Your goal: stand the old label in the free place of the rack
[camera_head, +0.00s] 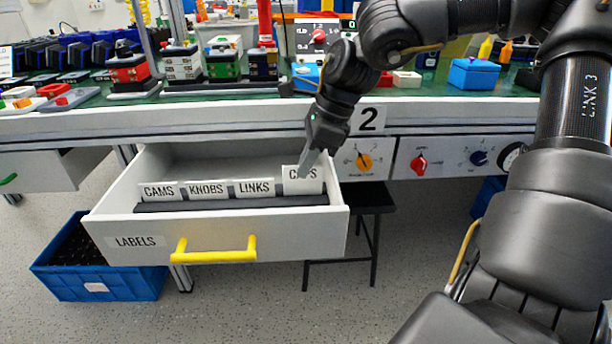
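A white label reading CAPS (312,186) is at the right end of the dark rack (235,207) inside the open drawer. Its top edge is higher than the other labels, and its lower edge is at or just above the rack; I cannot tell if it is seated. My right gripper (306,168) comes down from above with a fingertip in front of the CAPS label, covering part of its lettering. It appears shut on the label's top edge. Labels reading CAMS (159,191), KNOBS (207,189) and LINKS (254,188) stand upright in the rack to the left. My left gripper is not in view.
The drawer (140,228) marked LABELS has a yellow handle (214,252) and hangs open below the bench (230,122). A panel with knobs (419,163) is to the right. A blue crate (115,283) and a black stool (345,222) stand on the floor.

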